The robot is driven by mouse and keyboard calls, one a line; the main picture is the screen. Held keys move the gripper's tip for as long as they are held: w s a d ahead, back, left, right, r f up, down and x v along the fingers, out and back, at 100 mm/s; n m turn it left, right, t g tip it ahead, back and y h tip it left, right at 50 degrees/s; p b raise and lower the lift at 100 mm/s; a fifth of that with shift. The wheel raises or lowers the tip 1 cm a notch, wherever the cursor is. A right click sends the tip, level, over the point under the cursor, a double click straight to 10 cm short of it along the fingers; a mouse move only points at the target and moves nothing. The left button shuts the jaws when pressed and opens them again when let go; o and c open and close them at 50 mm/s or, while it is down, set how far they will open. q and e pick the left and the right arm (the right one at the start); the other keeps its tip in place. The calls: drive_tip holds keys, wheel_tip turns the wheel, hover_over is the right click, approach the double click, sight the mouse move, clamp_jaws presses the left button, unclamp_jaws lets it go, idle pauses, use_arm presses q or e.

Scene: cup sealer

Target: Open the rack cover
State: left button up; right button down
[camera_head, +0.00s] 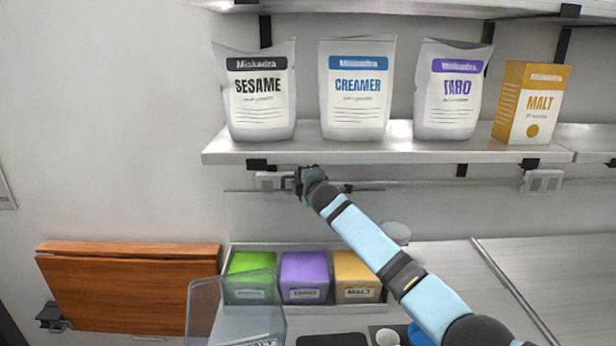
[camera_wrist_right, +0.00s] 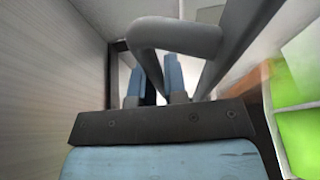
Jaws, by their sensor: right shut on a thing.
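The rack (camera_head: 305,307) holds green, purple and yellow boxes in a row. The clear rack cover (camera_head: 262,215) stands raised behind them, against the wall. My right gripper (camera_head: 308,180) is at the cover's top edge, just under the metal shelf. In the right wrist view, my right gripper (camera_wrist_right: 157,82) shows blue finger pads close to a grey bar handle (camera_wrist_right: 175,35), and it is shut on that handle. The contact itself is partly hidden by the bar. My left gripper is not in view.
A metal shelf (camera_head: 330,152) with sesame, creamer and taro bags and a malt box is close above my right gripper. A clear bin (camera_head: 235,310) stands in front of the rack. A brown wooden panel (camera_head: 130,290) is at left. The steel counter (camera_head: 525,265) at right is mostly clear.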

idle(0.4)
drive_tip(key=c, duration=1.5)
unclamp_jaws()
drive_tip(key=shift+o, duration=0.2)
drive_tip(key=b+v, duration=0.2)
drive_tip(key=v, duration=1.1)
drive_tip(key=shift+s, duration=0.4)
drive_tip(key=shift+d+r, duration=0.1)
drive_tip(key=shift+r, duration=0.05)
